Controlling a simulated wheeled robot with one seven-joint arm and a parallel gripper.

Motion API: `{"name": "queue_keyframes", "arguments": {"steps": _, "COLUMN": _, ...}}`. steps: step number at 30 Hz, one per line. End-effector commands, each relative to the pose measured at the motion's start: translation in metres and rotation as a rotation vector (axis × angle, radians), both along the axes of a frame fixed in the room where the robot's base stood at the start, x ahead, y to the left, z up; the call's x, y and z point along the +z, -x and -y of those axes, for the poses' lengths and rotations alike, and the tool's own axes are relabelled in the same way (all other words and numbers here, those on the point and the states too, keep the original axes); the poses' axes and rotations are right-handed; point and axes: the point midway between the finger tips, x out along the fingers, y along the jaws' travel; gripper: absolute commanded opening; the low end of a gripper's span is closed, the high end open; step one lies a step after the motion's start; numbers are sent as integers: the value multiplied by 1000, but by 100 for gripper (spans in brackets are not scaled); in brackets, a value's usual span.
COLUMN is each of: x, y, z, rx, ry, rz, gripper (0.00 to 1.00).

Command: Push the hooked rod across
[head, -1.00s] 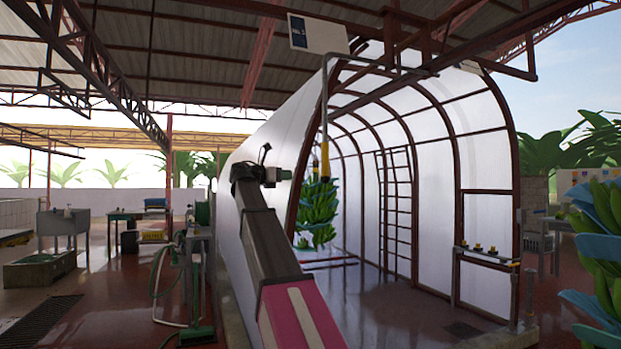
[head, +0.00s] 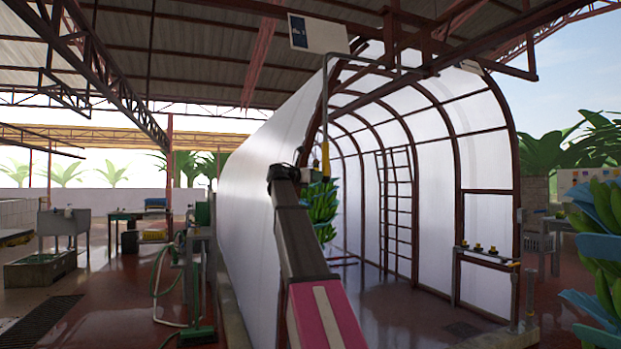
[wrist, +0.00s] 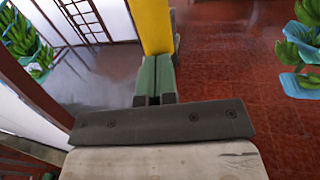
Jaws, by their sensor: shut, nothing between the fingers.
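The hooked rod (head: 325,105) hangs from the overhead rail at the mouth of the white tunnel, a thin grey pipe bent at the top with a yellow lower part. In the wrist view its yellow part (wrist: 152,25) fills the top middle, just beyond my fingertips. My gripper (wrist: 155,62) shows there as two green fingers, shut together with nothing between them. Whether the tips touch the rod I cannot tell. In the head view my arm reaches up to just left of the rod's lower end, and the fingers are hidden behind the wrist.
A green banana bunch (head: 322,212) hangs in the tunnel mouth, partly behind my arm. Open red floor (wrist: 245,75) shows in the wrist view.

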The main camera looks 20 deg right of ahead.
Motion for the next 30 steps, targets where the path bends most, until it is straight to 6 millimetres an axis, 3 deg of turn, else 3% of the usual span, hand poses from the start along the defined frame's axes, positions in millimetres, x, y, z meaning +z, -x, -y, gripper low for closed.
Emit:
{"name": "queue_keyframes", "arguments": {"steps": 14, "x": 0, "y": -1, "z": 9, "rx": -1, "ry": 0, "rz": 0, "gripper": 0}}
{"name": "queue_keyframes", "arguments": {"steps": 30, "x": 1, "y": -5, "z": 126, "rx": -2, "ry": 1, "rz": 0, "gripper": 0}}
